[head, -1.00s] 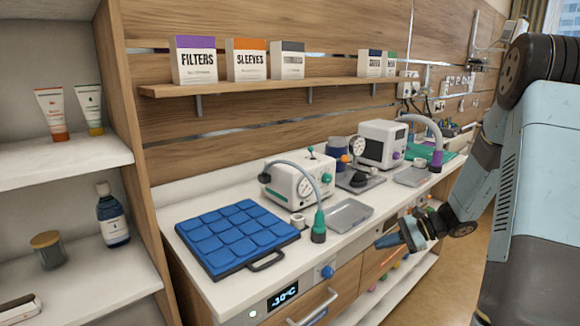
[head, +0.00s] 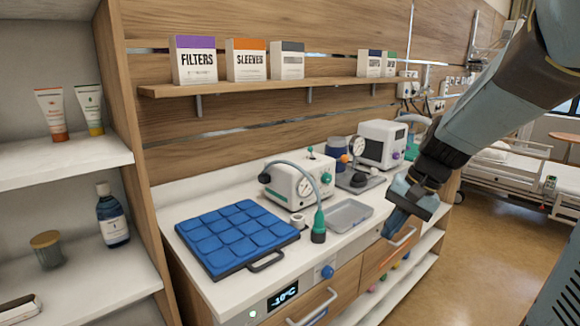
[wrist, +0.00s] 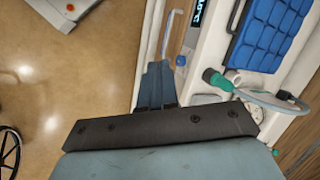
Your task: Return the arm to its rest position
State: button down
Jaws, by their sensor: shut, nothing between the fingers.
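My gripper (head: 391,231) is in front of the counter's front edge, right of the grey metal tray, with its fingers pointing down. In the wrist view my gripper (wrist: 155,68) shows its two blue fingers together, with nothing between them. It is over the floor just outside the counter's drawer fronts and touches nothing that I can see. My arm comes in from the upper right of the head view and hides part of the counter's far end.
The counter holds a blue quilted pad (head: 235,235), a white device with a green-ended hose (head: 300,182), a grey tray (head: 349,215) and a second white device (head: 382,143). A drawer handle (head: 312,308) sticks out below. Open floor (head: 490,240) and a bed (head: 520,170) lie right.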

jog(key=s+d+r+n+t+h, duration=0.2)
jog(key=s+r+n+t+h, duration=0.2)
jog(key=s+r, duration=0.4)
jog(key=s, duration=0.3)
jog(key=shift+s+n+t, duration=0.35)
jog(key=shift+n+t, duration=0.05)
dwell(0.7)
